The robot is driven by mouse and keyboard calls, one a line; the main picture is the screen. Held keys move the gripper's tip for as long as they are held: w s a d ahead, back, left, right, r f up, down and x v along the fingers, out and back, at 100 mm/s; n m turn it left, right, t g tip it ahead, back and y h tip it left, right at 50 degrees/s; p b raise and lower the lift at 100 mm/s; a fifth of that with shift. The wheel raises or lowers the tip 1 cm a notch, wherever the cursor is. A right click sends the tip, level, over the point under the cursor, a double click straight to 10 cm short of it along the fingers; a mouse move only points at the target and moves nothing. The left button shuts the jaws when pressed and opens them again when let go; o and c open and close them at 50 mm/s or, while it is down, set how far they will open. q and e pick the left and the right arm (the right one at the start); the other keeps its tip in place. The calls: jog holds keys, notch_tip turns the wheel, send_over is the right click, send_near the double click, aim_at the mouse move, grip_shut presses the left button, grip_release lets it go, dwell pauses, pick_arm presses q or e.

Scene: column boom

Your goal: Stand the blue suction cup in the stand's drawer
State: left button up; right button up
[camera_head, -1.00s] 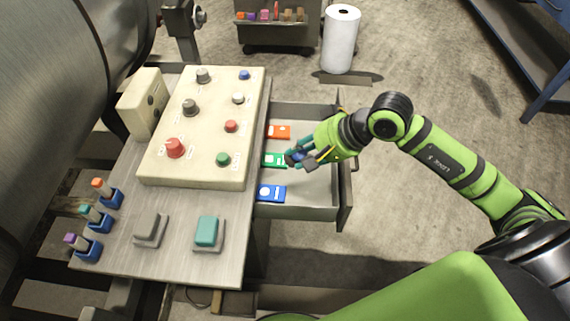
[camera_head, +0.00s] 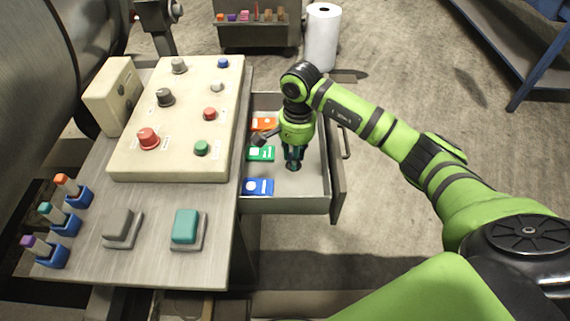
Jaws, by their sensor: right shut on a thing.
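The stand's drawer (camera_head: 285,206) is pulled open on the right of the stand. My right gripper (camera_head: 293,162) points down into it, right of the coloured cards, shut on a small dark blue thing at its fingertips. This looks like the blue suction cup, but the fingers hide most of it. I cannot tell whether it touches the drawer floor. My left gripper is not in view.
In the drawer lie an orange card (camera_head: 263,124), a green card (camera_head: 262,153) and a blue card (camera_head: 258,187) along the left side. The control box (camera_head: 180,120) with several knobs stands on the stand top (camera_head: 150,262). A white roll (camera_head: 322,38) stands behind on the floor.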

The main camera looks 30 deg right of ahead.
notch_tip(320, 180, down, 6)
jog(key=shift+f+p, duration=0.15)
jog(key=shift+p, duration=0.2)
jog(key=shift+f, duration=0.3)
jog(key=o, duration=1)
jog(key=shift+o, duration=0.2)
jog(key=shift+r, duration=0.15)
jog(key=shift+w+r, duration=0.1)
jog(key=shift+r, duration=0.25)
jog(key=r, duration=0.3)
jog(key=r+b, duration=0.1)
jog(key=r, duration=0.3)
jog(key=r+b, duration=0.1)
jog(key=r, duration=0.3)
jog(key=shift+d, duration=0.25)
